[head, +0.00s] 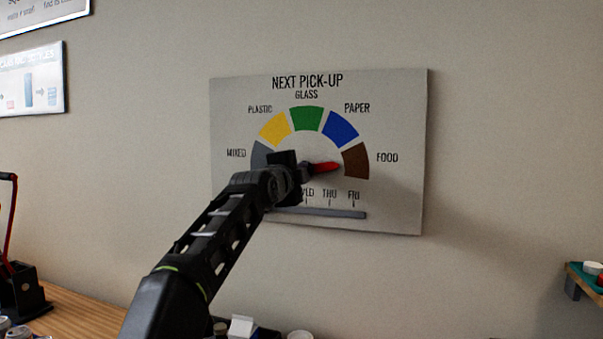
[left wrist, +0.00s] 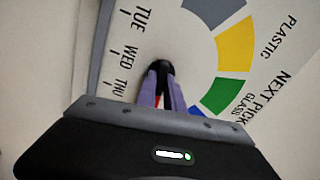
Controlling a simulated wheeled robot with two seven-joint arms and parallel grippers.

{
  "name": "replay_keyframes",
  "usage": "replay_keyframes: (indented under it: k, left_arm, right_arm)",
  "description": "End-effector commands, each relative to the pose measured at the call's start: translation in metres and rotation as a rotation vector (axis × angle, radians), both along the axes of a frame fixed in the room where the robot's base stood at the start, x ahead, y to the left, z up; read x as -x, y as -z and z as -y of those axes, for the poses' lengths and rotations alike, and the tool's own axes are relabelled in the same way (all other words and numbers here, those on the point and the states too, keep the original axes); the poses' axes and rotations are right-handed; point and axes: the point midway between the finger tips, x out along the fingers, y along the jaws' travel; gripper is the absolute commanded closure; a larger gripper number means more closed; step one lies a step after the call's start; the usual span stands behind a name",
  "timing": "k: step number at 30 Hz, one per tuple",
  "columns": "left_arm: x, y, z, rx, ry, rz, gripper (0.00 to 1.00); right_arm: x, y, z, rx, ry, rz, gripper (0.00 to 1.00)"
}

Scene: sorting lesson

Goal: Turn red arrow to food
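A white sign board (head: 400,200) headed "NEXT PICK-UP" hangs on the wall with a dial of coloured segments. Its red arrow (head: 326,166) points right, its tip just short of the brown segment (head: 356,160) beside the word FOOD. My left gripper (head: 307,172) is at the middle of the dial, at the arrow's inner end. In the left wrist view its two fingers (left wrist: 162,88) are close together at the dark hub (left wrist: 160,67), with a sliver of red between them. They look shut on the arrow. My arm hides part of the grey segment and the lower left of the board. My right gripper is out of view.
A grey slot bar (head: 340,213) runs below the day names. A wooden table (head: 80,312) with cans and a white carton (head: 241,326) lies below. A small shelf (head: 575,272) juts out at the right. The wall right of the board is clear.

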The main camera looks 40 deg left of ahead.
Motion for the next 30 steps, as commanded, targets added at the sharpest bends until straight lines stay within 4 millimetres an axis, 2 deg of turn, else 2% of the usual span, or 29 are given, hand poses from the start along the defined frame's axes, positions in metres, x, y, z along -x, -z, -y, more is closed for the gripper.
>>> replay_keyframes:
  k: [1,7,17,20,30]
  left_arm:
    - [0.0,0.001,0.0,0.001,0.0,-0.002,0.83]
    - [0.0,0.001,0.0,0.001,0.0,0.0,0.67]
    - [0.003,0.001,0.001,0.0,0.0,0.001,0.67]
    - [0.012,0.002,0.004,-0.002,-0.001,0.001,0.67]
    - [0.063,0.002,0.022,-0.001,-0.001,0.002,0.67]
  right_arm:
    - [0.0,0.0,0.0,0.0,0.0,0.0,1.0]
    - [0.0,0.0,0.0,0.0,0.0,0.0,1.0]
    - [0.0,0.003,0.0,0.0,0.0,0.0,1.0]
    - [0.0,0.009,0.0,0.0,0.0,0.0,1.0]
    - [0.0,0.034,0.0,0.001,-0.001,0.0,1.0]
